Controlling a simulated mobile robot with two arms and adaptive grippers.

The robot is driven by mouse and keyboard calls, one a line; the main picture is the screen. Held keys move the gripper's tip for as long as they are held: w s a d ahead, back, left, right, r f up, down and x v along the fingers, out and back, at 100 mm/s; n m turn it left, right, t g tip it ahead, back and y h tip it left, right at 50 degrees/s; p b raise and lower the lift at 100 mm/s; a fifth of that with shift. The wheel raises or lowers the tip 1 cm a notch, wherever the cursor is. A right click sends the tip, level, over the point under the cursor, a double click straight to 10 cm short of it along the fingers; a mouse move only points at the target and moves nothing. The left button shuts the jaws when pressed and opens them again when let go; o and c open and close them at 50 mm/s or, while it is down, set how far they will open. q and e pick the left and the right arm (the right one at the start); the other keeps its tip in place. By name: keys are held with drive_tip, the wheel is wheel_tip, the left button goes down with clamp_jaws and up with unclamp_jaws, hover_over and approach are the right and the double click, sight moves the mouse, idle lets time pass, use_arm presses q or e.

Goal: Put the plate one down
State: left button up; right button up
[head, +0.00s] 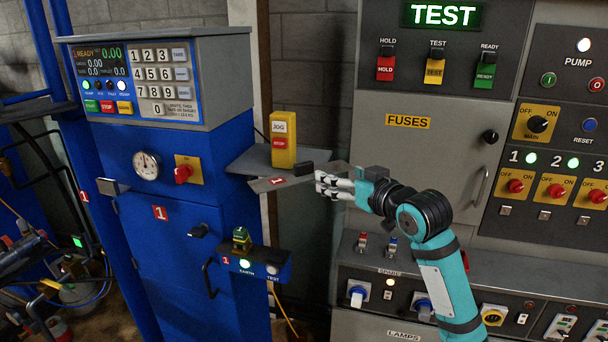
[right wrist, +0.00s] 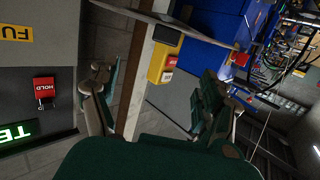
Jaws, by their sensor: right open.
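Plate one (head: 262,185) is a thin grey plate with a red "1" label and a black block-like handle (head: 304,169). It lies at the front edge of the grey shelf (head: 246,161) on the blue machine's side, its right end reaching past the shelf. I cannot tell how fully it rests there. My right gripper (head: 324,184) is open, close to the plate's right end. In the right wrist view its two fingers (right wrist: 150,90) are spread with nothing between them, and the plate (right wrist: 130,10) and handle (right wrist: 168,34) show beyond them. My left gripper is not in view.
A yellow JOG/STOP box (head: 283,145) stands on the shelf behind the plate. The blue machine (head: 165,250) is left, with a small EARTH/TEST box (head: 252,266) below the shelf. A grey control cabinet (head: 420,160) stands right, behind my right arm.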

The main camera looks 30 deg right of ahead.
drive_tip(key=p, duration=0.3)
approach(305, 165)
drive_tip(key=w+d, duration=0.1)
drive_tip(key=w, duration=0.4)
drive_tip(key=w+p, duration=0.1)
drive_tip(key=w, duration=0.1)
drive_tip(key=w+f, duration=0.1)
drive_tip(key=w, duration=0.2)
drive_tip(key=shift+a+f+p, duration=0.15)
drive_tip(key=shift+p, duration=0.2)
drive_tip(key=shift+w+f, duration=0.15)
drive_tip(key=shift+w, duration=0.25)
drive_tip(key=shift+s, duration=0.1)
drive_tip(key=shift+c, duration=1.1)
drive_tip(key=c, duration=1.4)
